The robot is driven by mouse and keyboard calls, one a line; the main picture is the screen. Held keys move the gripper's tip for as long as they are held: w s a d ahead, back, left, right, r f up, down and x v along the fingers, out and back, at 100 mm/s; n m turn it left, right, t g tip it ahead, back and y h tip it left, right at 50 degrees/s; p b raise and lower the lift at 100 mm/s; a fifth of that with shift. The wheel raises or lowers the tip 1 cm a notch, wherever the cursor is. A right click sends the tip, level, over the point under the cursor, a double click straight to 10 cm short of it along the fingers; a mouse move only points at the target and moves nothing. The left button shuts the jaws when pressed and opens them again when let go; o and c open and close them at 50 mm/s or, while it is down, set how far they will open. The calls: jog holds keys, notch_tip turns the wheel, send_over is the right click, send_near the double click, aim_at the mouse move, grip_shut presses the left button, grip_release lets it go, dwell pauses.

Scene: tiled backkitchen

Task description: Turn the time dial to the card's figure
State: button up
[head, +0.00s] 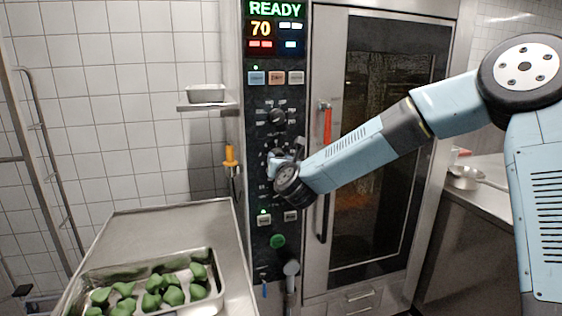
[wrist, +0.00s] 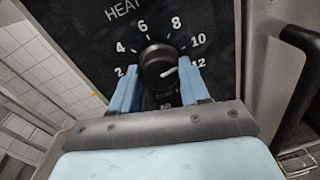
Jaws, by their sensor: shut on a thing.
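The dial (wrist: 154,58) is a round black knob on a black panel, ringed by white figures from 2 to 12. Part of a word reading "HEAT" shows above the figures. I cannot make out a card with a figure.
Another knob (head: 277,117) sits above my gripper. The display (head: 275,28) reads READY and 70. A glass oven door (head: 385,150) with a long handle stands to the right. A metal tray (head: 213,262) of green pieces rests on a steel counter (head: 180,225) below left.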

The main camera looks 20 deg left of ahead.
jog(key=o, duration=0.7)
jog(key=shift+w+d+f, duration=0.2)
jog(key=shift+d, duration=0.05)
jog(key=o, duration=0.4)
jog(key=shift+a+r, duration=0.1)
jog(key=shift+a, duration=0.05)
jog(key=shift+c, duration=0.2)
jog(key=shift+s, duration=0.1)
jog(key=v, duration=1.3)
jog(key=shift+s+d, duration=0.2)
jog(key=shift+s, duration=0.1)
